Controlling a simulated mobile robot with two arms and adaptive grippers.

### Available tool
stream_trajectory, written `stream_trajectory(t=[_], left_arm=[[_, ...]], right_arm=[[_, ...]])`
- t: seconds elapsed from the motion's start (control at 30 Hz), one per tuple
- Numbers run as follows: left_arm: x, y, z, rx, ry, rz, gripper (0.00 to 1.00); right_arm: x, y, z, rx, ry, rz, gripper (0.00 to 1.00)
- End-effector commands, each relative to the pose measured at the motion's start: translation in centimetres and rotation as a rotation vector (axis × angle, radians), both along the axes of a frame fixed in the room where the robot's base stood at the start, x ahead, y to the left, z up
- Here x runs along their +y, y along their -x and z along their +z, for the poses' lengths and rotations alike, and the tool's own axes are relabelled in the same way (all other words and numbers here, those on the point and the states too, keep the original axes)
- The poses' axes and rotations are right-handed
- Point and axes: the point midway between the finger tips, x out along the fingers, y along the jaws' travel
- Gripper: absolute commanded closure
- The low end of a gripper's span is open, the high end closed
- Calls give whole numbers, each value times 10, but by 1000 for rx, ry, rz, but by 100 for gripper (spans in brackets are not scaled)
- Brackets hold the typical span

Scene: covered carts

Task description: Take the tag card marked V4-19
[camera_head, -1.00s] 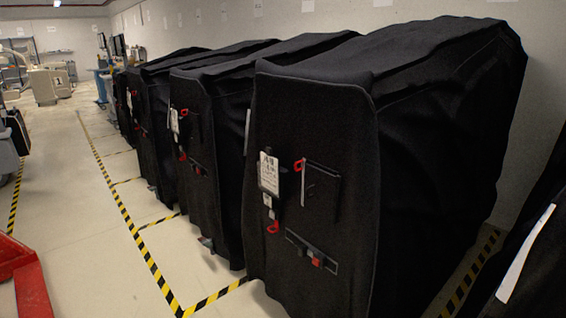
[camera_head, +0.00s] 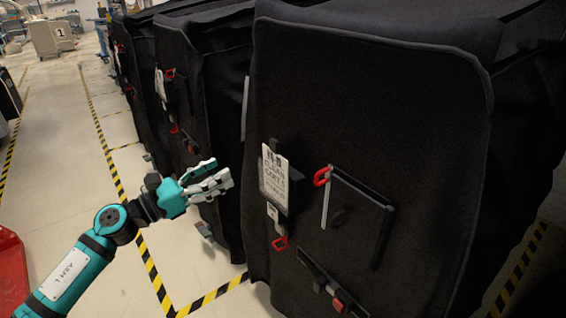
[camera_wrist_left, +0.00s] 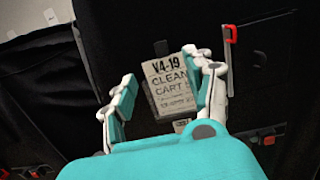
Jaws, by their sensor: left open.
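The tag card (camera_head: 275,177) is white with dark print and hangs on the front of the nearest black covered cart (camera_head: 370,110). My left gripper (camera_head: 222,180) is open and empty, to the left of the card in the head view. In the left wrist view its fingers (camera_wrist_left: 165,96) stand on either side of the card, apart from each other. I cannot tell the remaining distance. My right gripper is not in view.
A red hook (camera_head: 322,176) and a slim frame sit right of the card; a smaller tag with a red clip (camera_head: 280,243) hangs below it. More covered carts (camera_head: 205,80) stand behind on the left. Yellow-black tape (camera_head: 150,265) marks the open floor.

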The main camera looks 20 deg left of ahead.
Motion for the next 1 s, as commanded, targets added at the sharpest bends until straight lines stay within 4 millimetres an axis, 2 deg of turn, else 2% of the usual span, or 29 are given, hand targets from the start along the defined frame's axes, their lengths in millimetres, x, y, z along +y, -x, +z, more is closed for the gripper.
stream_trajectory(t=[0.03,0.13,0.2,0.3,0.4,0.5,0.6,0.7,1.0], left_arm=[[-4,-6,6,-2,2,0,46],[-16,-22,10,-2,5,0,46],[-25,-34,13,-2,7,0,46],[-39,-52,16,-1,8,0,46],[-51,-68,18,0,10,2,46],[-61,-81,18,2,9,2,46],[-67,-88,18,2,7,2,46],[-70,-92,18,3,7,3,46],[-92,-125,20,3,9,3,46]], right_arm=[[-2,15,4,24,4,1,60],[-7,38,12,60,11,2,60],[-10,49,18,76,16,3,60],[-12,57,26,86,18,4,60],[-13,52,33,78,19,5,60],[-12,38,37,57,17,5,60],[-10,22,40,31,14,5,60],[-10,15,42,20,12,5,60],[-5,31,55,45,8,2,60]])
